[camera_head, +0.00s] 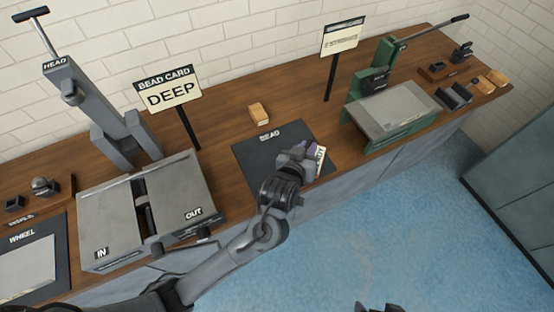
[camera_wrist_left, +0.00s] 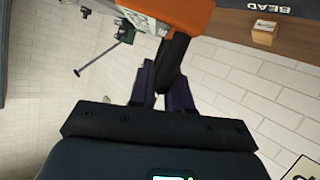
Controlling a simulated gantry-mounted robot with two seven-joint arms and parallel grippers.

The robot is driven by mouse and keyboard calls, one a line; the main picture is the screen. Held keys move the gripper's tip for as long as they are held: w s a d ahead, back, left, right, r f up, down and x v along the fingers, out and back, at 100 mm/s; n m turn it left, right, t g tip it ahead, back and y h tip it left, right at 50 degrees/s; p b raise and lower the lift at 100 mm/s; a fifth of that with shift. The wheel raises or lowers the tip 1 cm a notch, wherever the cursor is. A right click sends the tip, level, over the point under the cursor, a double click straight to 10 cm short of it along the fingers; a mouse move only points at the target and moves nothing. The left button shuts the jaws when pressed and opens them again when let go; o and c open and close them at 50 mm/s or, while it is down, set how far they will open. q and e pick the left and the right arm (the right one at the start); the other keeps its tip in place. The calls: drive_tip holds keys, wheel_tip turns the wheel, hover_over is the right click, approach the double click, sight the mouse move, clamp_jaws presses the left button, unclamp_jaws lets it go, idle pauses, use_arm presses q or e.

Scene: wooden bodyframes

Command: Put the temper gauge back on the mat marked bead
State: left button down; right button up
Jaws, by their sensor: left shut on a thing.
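The dark mat marked BEAD (camera_head: 262,152) lies on the wooden bench and its edge shows in the left wrist view (camera_wrist_left: 295,8). My left gripper (camera_head: 302,158) is over the mat's right part. It is shut on the dark handle (camera_wrist_left: 175,62) of an orange-bodied thing (camera_wrist_left: 188,12), which I take for the temper gauge. In the head view only a pale labelled face of the gauge (camera_head: 320,158) shows past the fingers, near the mat's right edge. I cannot tell whether it touches the mat. A dark tip at the bottom edge may be my right gripper (camera_head: 380,308).
A small wooden block (camera_head: 259,113) stands behind the mat. The BEAD CARD sign reading DEEP (camera_head: 168,90) and the grey IN/OUT machine (camera_head: 180,200) are to the left. A green-framed machine (camera_head: 392,110) stands close on the right. The mat's left part is clear.

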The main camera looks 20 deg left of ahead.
use_arm(q)
drive_tip(key=shift+w+a+f+b, duration=0.55)
drive_tip(key=shift+w+a+f, duration=0.1)
drive_tip(key=shift+a+f, duration=1.1)
drive_tip(key=shift+w+a+f+b, duration=0.55)
drive_tip(key=shift+w+a+f, duration=0.1)
drive_tip(key=shift+a+f, duration=1.1)
drive_tip(key=shift+w+a+f+b, duration=0.6)
drive_tip(key=shift+a+f, duration=0.95)
drive_tip(key=shift+f, duration=0.35)
drive_tip(key=shift+f, duration=0.2)
drive_tip(key=c, duration=1.1)
unclamp_jaws()
